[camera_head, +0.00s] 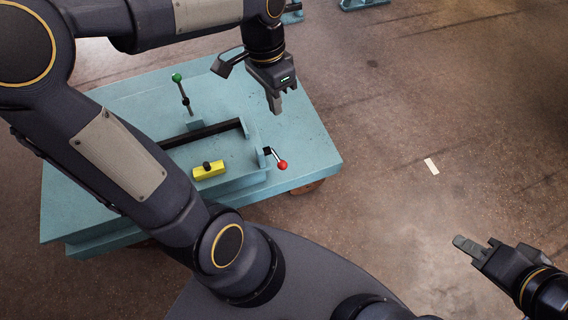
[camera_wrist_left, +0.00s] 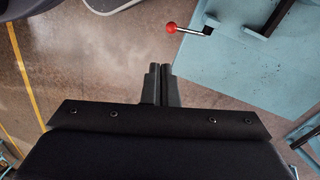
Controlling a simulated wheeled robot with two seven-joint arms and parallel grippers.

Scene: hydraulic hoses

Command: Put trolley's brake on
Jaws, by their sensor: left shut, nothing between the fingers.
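The trolley (camera_head: 315,150) is a low teal platform with a raised frame on its top. A lever with a red ball (camera_head: 282,165) sticks out near its right front edge; the ball also shows in the left wrist view (camera_wrist_left: 171,27). A lever with a green ball (camera_head: 177,78) stands upright farther back. The frames do not show which lever is the brake. My left gripper (camera_head: 276,108) is shut and empty, pointing down above the trolley's right part, behind the red ball and apart from it. My right gripper (camera_head: 473,245) is off to the lower right, away from the trolley.
A yellow block with a black knob (camera_head: 209,171) sits on the trolley near a dark bar (camera_head: 203,133). My left arm covers part of the trolley's left side. The brown floor on the right is open, with a small white strip (camera_head: 431,166).

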